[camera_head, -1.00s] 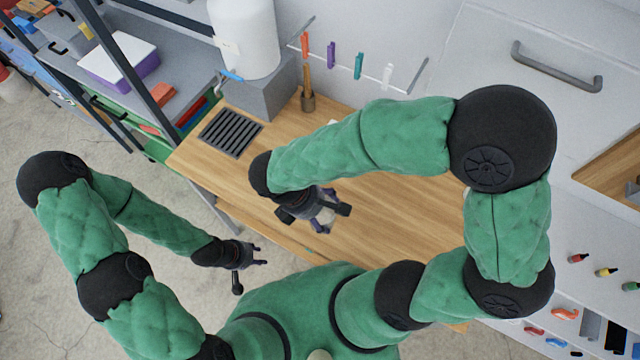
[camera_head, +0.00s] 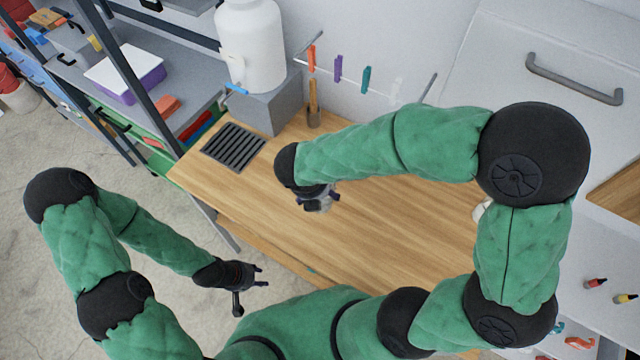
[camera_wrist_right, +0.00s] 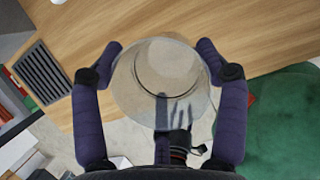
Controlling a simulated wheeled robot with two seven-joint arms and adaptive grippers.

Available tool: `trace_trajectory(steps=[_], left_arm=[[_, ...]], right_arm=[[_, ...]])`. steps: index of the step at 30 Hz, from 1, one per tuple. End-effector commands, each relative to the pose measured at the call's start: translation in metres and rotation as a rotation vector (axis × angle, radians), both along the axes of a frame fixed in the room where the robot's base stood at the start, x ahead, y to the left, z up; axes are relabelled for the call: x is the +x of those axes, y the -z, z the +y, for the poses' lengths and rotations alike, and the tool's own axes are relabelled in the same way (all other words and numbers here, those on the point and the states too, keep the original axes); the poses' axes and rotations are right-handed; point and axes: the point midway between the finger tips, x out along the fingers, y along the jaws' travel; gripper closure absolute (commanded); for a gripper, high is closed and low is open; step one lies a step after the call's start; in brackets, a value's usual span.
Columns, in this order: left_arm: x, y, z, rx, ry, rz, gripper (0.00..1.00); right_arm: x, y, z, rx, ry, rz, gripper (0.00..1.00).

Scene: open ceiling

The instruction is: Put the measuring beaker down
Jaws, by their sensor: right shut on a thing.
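The measuring beaker (camera_wrist_right: 163,85) is a round, greyish translucent vessel in the right wrist view. My right gripper (camera_wrist_right: 160,62) is shut on it, with a purple finger on each side. Table wood and pale floor show behind the beaker; I cannot tell if its base touches anything. In the head view my right gripper (camera_head: 318,203) is over the wooden table (camera_head: 400,225), and my wrist hides most of the beaker. My left gripper (camera_head: 258,277) is off the table's front edge, with its fingers apart and nothing between them.
A black drain grate (camera_head: 233,146) is set in the table's left end. A white tank (camera_head: 250,50) stands on a grey block (camera_head: 270,105) behind it. A wooden-handled tool (camera_head: 313,105) and a rail with clips (camera_head: 366,80) are at the back. The table's middle is clear.

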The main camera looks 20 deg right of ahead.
Motion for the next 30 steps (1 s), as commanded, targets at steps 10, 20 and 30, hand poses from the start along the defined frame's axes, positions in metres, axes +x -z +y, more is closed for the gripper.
trace_trajectory(steps=[10,20,30], left_arm=[[0.000,0.019,0.000,0.000,0.000,0.000,0.60],[0.000,0.025,0.000,0.000,0.000,0.000,0.60],[0.000,0.041,0.000,0.000,0.000,0.000,0.60]], right_arm=[[0.059,0.049,-0.021,-0.002,0.003,0.004,0.53],[0.080,0.071,-0.027,-0.001,0.000,0.001,0.53],[0.086,0.109,-0.030,0.001,0.000,0.002,0.53]])
